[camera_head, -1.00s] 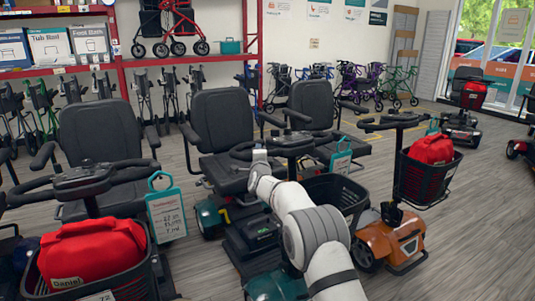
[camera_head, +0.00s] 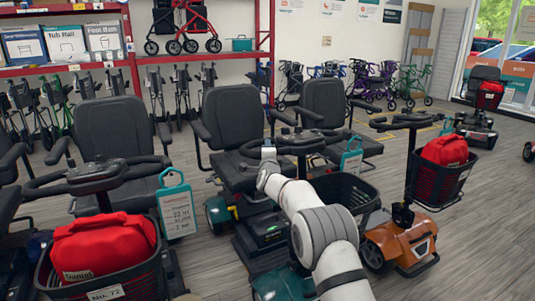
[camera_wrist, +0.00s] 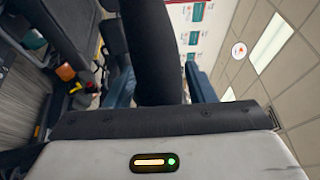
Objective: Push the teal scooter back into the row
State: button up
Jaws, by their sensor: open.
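The teal scooter (camera_head: 271,284) stands in the middle of the head view, with a black seat, a black basket (camera_head: 345,190) and dark handlebars (camera_head: 300,143). My white arm crosses in front of it and hides part of its front. My gripper (camera_head: 267,153) is open at the left part of these handlebars, level with them. Whether it touches the bar, or has it between the jaws, cannot be told. In the wrist view a dark upright shape (camera_wrist: 151,50) rises from behind the gripper's pale housing; I cannot tell what it is.
A scooter with a red bag (camera_head: 104,248) in its basket and a hanging tag stands close on the left. An orange scooter (camera_head: 400,238) with another red bag (camera_head: 445,150) stands close on the right. Walkers and a red shelf line the wall. Open floor lies at the right.

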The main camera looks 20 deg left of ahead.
jog(key=v, duration=0.7)
jog(key=shift+s, duration=0.4)
jog(key=shift+d, duration=0.1)
